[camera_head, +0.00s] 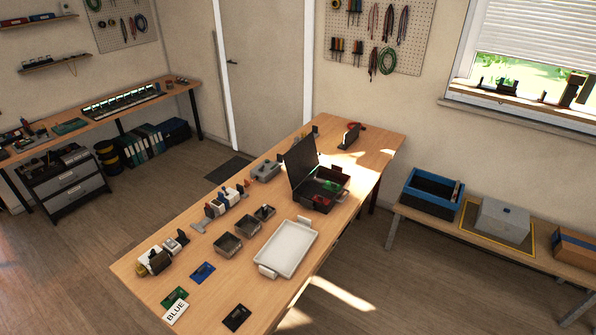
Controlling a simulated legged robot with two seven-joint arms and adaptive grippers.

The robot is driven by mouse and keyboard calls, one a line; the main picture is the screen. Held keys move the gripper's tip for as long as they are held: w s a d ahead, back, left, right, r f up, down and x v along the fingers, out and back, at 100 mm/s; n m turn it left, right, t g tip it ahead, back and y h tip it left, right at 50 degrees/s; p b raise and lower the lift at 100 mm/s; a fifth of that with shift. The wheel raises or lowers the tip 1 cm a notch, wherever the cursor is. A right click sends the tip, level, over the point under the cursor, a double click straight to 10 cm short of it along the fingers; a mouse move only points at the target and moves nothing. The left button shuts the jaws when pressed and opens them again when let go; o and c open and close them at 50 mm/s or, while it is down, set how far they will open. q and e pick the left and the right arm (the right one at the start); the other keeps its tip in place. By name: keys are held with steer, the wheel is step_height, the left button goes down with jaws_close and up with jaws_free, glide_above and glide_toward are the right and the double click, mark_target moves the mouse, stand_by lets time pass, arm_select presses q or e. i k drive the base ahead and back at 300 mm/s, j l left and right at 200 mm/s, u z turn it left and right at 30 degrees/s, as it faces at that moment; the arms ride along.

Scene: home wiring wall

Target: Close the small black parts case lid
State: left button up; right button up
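The small black parts case (318,199) stands on the wooden table, right of the table's middle. Its lid (301,161) is open and stands up, leaning back toward the left. Red and green items lie inside the case; small details are hard to tell at this size. Neither of my grippers shows in the head view.
A white tray (287,248) lies in front of the case. Small grey bins (227,244), a rail with modules (225,203) and a grey box (265,171) sit to the left. A black holder (349,137) stands behind.

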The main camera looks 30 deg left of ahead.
mark_target(300, 160)
steer(key=k+j+z, duration=0.1)
steer(key=j, duration=0.3)
steer(key=k+j+z, duration=0.1)
steer(key=j, duration=0.3)
steer(key=k+j+z, duration=0.1)
steer(key=k+j, duration=0.15)
steer(key=j, duration=0.15)
steer(key=k+j+z, duration=0.15)
steer(key=j, duration=0.2)
steer(key=k+j+z, duration=0.1)
steer(key=k+j, duration=0.15)
steer(key=j, duration=0.15)
steer(key=j+z, duration=0.1)
steer(key=j, duration=0.35)
steer(key=k+j, duration=0.15)
steer(key=j, duration=0.3)
steer(key=j+z, duration=0.15)
steer(key=j, duration=0.35)
steer(key=k+j+z, duration=0.1)
steer(key=j, duration=0.3)
steer(key=k+j, duration=0.15)
steer(key=j, duration=0.3)
steer(key=k+j+z, duration=0.15)
steer(key=j, duration=0.3)
steer(key=k+j+z, duration=0.1)
steer(key=j, duration=0.35)
steer(key=j+z, duration=0.1)
steer(key=j, duration=1.55)
